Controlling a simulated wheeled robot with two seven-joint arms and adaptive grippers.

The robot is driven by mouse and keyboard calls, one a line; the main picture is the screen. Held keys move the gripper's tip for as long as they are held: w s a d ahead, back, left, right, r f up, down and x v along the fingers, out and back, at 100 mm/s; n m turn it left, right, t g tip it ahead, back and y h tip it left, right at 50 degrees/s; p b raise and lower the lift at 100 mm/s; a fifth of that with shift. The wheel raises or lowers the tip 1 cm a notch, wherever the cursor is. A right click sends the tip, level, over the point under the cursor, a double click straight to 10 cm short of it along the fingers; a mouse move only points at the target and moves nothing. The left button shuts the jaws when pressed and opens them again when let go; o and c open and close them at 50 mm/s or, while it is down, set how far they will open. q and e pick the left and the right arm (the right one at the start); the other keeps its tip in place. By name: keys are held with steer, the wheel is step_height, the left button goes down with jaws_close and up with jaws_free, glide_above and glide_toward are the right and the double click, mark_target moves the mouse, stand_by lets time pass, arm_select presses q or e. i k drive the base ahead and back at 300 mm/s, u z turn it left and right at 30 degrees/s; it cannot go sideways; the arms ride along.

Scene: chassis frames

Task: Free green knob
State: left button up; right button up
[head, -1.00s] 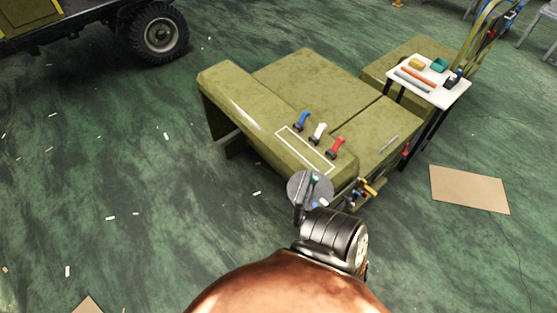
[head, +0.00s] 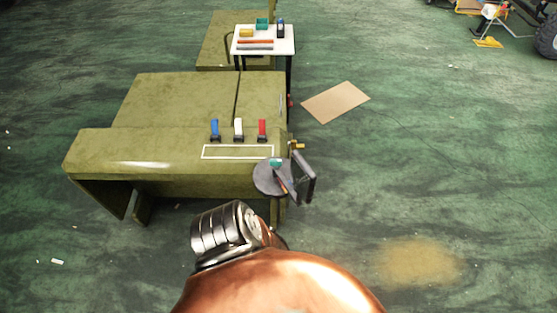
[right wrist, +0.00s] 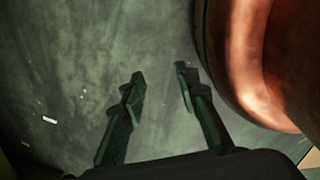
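A small green piece (head: 275,162), which looks like the green knob, shows at the front right corner of the olive chassis (head: 170,141). It sits at the far edge of a grey disc (head: 266,184); how they are joined is unclear. A dark flat plate (head: 304,178) stands upright just right of the disc. Blue (head: 215,129), white (head: 238,128) and red (head: 262,129) levers stand in a row to its left. My right gripper (right wrist: 160,80) is open and empty over bare floor in the right wrist view. I cannot make out my left gripper.
A white table (head: 281,46) with blocks, bars and a dark device stands behind the chassis. A brown sheet (head: 335,102) lies on the floor to the right. A sandy patch (head: 418,261) lies front right. The floor right of the chassis is mostly clear.

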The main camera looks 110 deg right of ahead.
mark_target(274, 162)
steer(key=z, duration=0.55)
steer(key=i, duration=2.15)
steer(key=z, duration=3.85)
steer(key=i, duration=1)
